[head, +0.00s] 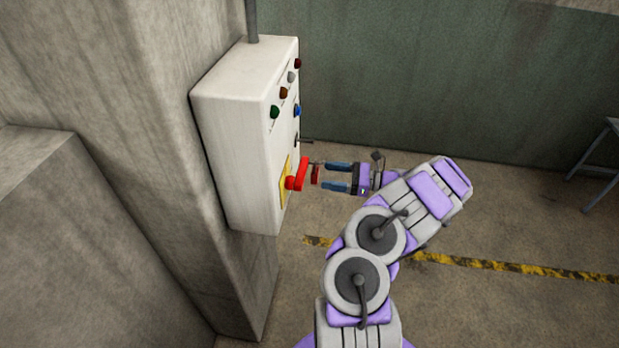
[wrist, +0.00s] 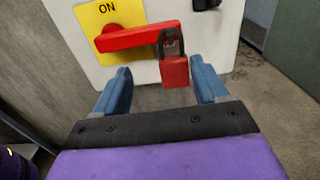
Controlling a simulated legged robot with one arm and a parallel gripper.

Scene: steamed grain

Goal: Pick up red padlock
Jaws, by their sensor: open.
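The red padlock (wrist: 175,72) hangs by its dark shackle from the red switch handle (wrist: 137,38) in the wrist view.
The handle sits on a yellow plate (wrist: 92,20) marked ON, on a white control box (head: 238,140) with several coloured buttons. The box is on a concrete pillar (head: 150,130). A metal stand (head: 602,165) is at the far right.

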